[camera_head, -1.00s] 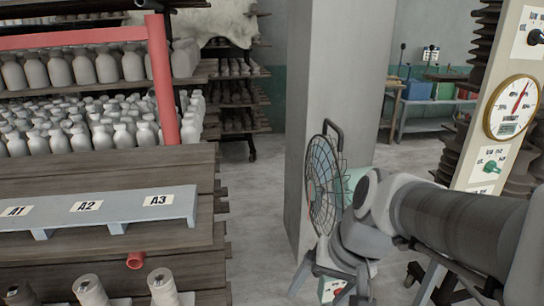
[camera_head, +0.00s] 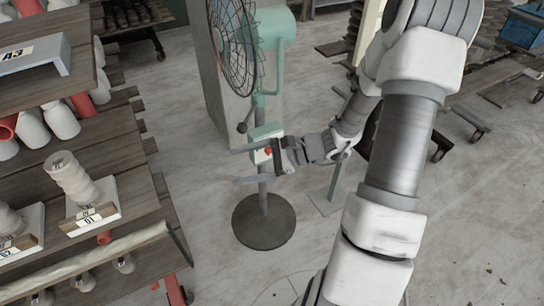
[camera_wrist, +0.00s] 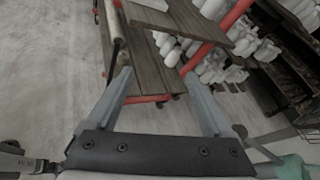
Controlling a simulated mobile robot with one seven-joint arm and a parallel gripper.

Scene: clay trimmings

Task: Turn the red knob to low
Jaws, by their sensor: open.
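The red knob (camera_head: 268,151) is a small spot on the pale green control box (camera_head: 266,132) of the standing fan (camera_head: 270,30) in the head view. Its setting and any labels are too small to read. My gripper (camera_head: 235,167) is open, its two grey fingers pointing left at about the box's height. The upper finger crosses in front of the box near the knob; I cannot tell whether they touch. In the wrist view my gripper (camera_wrist: 158,73) has nothing between its fingers. The knob is not seen there; a green part (camera_wrist: 292,168), apparently of the fan, shows at the lower right.
The fan's round dark base (camera_head: 263,222) stands on the grey floor. Wooden shelves (camera_head: 95,150) with pots and spools are on the left. A pale pillar (camera_head: 215,85) stands behind the fan. The floor (camera_head: 200,270) in front of the fan is mostly clear.

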